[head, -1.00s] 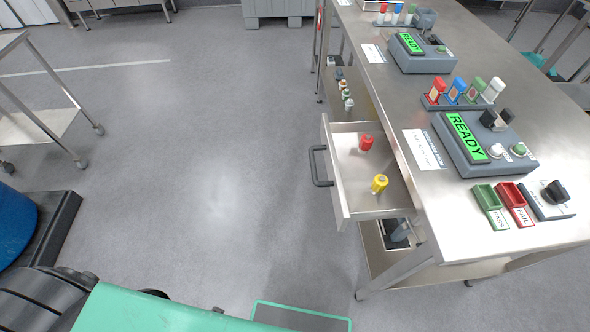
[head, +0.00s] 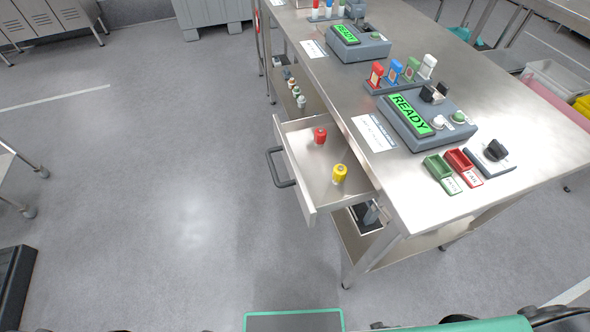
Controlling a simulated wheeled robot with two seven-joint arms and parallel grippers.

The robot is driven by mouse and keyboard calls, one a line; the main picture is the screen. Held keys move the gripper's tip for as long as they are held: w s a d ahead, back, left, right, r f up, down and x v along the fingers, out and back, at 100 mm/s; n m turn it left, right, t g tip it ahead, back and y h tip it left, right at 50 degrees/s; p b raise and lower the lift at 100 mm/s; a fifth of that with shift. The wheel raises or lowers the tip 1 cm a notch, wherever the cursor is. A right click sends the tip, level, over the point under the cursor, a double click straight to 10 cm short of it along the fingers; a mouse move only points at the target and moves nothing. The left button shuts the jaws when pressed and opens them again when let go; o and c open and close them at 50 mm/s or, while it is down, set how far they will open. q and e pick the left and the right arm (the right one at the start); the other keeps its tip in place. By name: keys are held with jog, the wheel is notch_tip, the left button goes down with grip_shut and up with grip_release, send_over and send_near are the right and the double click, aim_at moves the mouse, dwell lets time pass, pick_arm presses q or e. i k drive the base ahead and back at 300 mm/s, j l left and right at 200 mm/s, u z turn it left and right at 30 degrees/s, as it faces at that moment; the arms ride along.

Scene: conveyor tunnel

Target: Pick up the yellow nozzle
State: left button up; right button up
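The yellow nozzle (head: 339,174) stands upright in the open drawer (head: 296,176) of the steel workbench, towards the drawer's near end. A red nozzle (head: 320,136) stands farther back in the same drawer, apart from the yellow one. Neither of my grippers can be made out in the head view.
The workbench top (head: 390,172) carries a grey READY tester (head: 425,120), a green tray (head: 438,166), a red tray (head: 459,160) and a switch box (head: 491,157). The drawer handle (head: 279,168) juts out left. The floor (head: 170,210) left of the drawer is clear.

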aim_at(338, 175)
jog(key=j+z, duration=0.2)
jog(key=j, duration=0.45)
jog(key=j+z, duration=0.25)
jog(key=j, duration=0.35)
jog(key=k+j+z, duration=0.2)
jog(key=j, duration=0.4)
